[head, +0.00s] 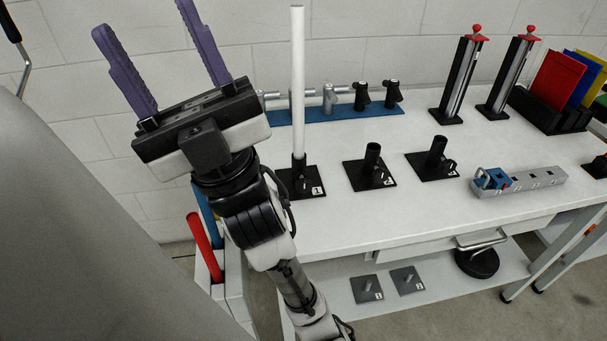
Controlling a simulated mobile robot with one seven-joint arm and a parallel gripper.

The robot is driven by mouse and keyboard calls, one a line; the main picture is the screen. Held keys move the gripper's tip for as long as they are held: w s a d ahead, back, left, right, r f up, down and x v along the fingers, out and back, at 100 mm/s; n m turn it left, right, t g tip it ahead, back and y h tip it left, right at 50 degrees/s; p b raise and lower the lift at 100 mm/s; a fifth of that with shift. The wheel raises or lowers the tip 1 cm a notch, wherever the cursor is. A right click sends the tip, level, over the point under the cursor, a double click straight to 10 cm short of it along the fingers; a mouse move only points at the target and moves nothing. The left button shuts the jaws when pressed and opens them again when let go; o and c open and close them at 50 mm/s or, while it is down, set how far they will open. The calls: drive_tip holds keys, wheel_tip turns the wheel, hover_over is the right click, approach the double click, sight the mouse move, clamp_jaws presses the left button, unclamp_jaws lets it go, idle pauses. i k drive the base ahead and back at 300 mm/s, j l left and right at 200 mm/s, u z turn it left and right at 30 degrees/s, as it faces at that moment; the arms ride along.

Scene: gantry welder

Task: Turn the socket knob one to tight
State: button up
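The first socket (299,163) is a black upright tube on a square black base, with a label that seems to read 1, at the front left of the white table. A long white rod (298,80) stands upright in it. The small dark knob (305,182) appears low on the socket's front, and its exact setting is too small to tell. My gripper (142,16) has two purple fingers spread wide apart with nothing between them. It is raised at the upper left, left of the rod and apart from the socket.
Two similar empty sockets (373,158) (439,151) stand to the right. A blue strip with several fittings (336,112) lies behind. A grey bar with a blue clamp (520,181) lies at front right. Red-topped stands (460,82) and a coloured-panel rack (550,112) stand at the back right.

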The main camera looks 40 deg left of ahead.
sight(304, 186)
drive_tip(key=u, duration=1)
drive_tip(key=j+z, duration=0.35)
drive_tip(key=k+j+z, duration=0.15)
drive_tip(key=j+z, duration=0.2)
drive_tip(key=k+j+z, duration=0.1)
drive_tip(key=j+z, duration=0.25)
drive_tip(key=l, duration=0.1)
